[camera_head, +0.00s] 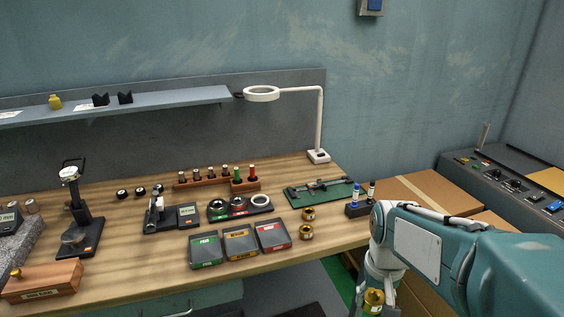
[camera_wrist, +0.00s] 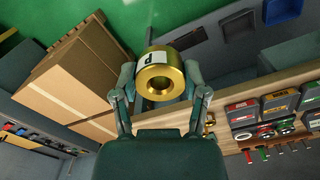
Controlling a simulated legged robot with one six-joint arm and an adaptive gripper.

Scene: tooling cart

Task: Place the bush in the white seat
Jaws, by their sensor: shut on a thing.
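My gripper (camera_wrist: 159,92) is shut on a brass bush (camera_wrist: 160,84), with a finger on each side of it. The bush has a central hole and a white label with a dark letter. In the head view the held bush (camera_head: 373,299) is low at the right, off the bench's right end. The white seat (camera_head: 260,199) is a white ring at the right end of a black holder (camera_head: 238,213) on the bench, beside a red ring (camera_head: 238,203) and a green ring (camera_head: 217,206). My gripper is well to the right of the seat.
Two more brass bushes (camera_head: 306,232) stand on the bench (camera_head: 340,236). Green, orange and red labelled trays (camera_head: 240,243) lie in front of the holder. A lamp (camera_head: 319,130), a green fixture (camera_head: 320,190) and a black block with two plugs (camera_head: 358,210) stand nearby. Cardboard boxes (camera_wrist: 75,82) are beyond the bench.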

